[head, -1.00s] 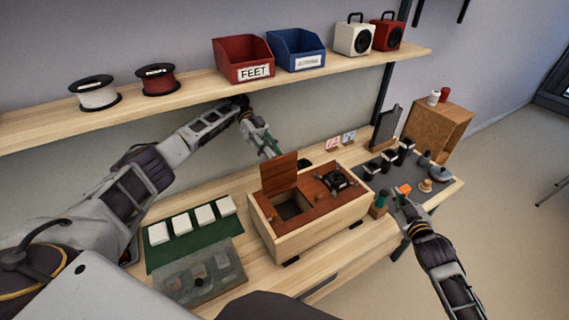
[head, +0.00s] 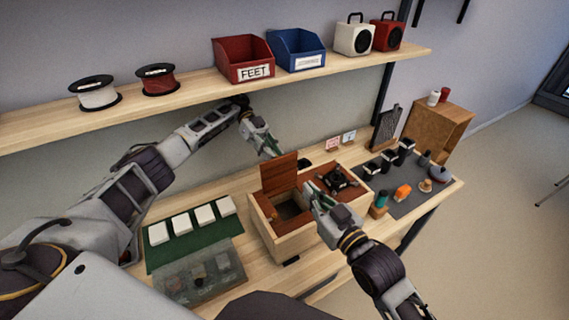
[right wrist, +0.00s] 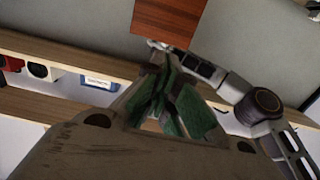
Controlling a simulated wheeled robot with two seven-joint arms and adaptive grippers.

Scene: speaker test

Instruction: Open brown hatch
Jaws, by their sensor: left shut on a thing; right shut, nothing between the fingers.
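The brown hatch (head: 280,172) stands raised, about upright, on the wooden box (head: 283,235), with a dark opening in front of it. My left gripper (head: 272,152) is behind the hatch's upper edge and shut on it; the fingertips are partly hidden. My right gripper (head: 316,194) is shut and empty at the box's front right, beside the opening. In the right wrist view the hatch (right wrist: 168,20) is at the top, beyond the right gripper's green-padded fingers (right wrist: 168,100).
A black part (head: 338,177) sits on the box's right top. A green mat (head: 160,258) with white blocks and a clear tray (head: 215,285) are at left. A grey mat (head: 408,205) with several small parts is at right. The shelf (head: 190,95) runs above.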

